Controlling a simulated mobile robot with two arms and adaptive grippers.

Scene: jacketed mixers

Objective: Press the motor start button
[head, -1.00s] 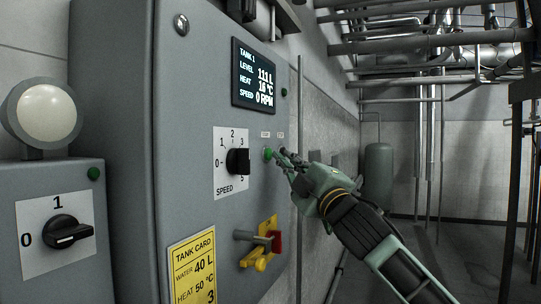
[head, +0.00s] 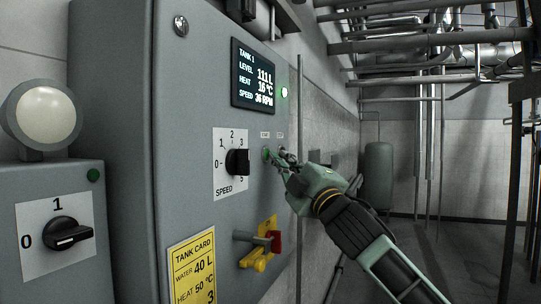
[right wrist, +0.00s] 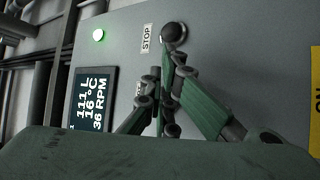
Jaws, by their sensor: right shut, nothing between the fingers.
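The green start button (head: 266,153) is on the grey control panel (head: 205,100), under a small label too small to read in the head view. My right gripper (head: 277,160) is shut and empty, with its fingertips right at the green button. I cannot tell whether they touch it. In the right wrist view the shut fingers (right wrist: 160,90) hide the green button, and the dark stop button (right wrist: 174,34) shows beside the STOP label (right wrist: 146,39). The display (head: 253,75) reads 36 RPM. A lamp (head: 284,92) beside it glows green. My left gripper is not in view.
A speed knob (head: 238,162) is left of the buttons. A red and yellow handle (head: 265,246) and a yellow tank card (head: 191,271) are below. A rotary switch (head: 68,234) is on the box at left. Open floor lies at right.

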